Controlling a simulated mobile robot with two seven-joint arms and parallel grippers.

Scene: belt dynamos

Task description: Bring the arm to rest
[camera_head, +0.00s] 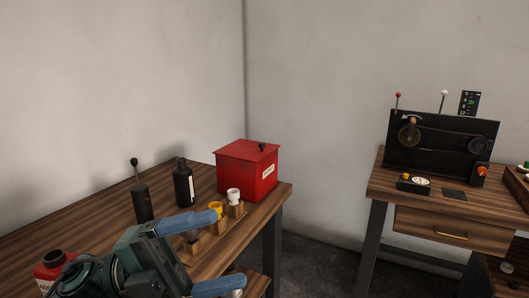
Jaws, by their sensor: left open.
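My left arm comes in at the bottom left, and my left gripper (232,248) is open with its two blue fingers apart. It is above the front part of the left wooden table (110,214). Nothing shows held between the fingers. The upper finger covers part of a wooden stepped holder (236,210) with a white piece (234,195) and a yellow ring-like piece (215,208). My right gripper is not in view.
A red box (247,172), a black bottle (183,184) and a black knobbed stick (139,192) stand on the left table. A red container (50,268) is beside my arm. A floor gap separates the right desk (375,187), which bears a black belt machine (440,140).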

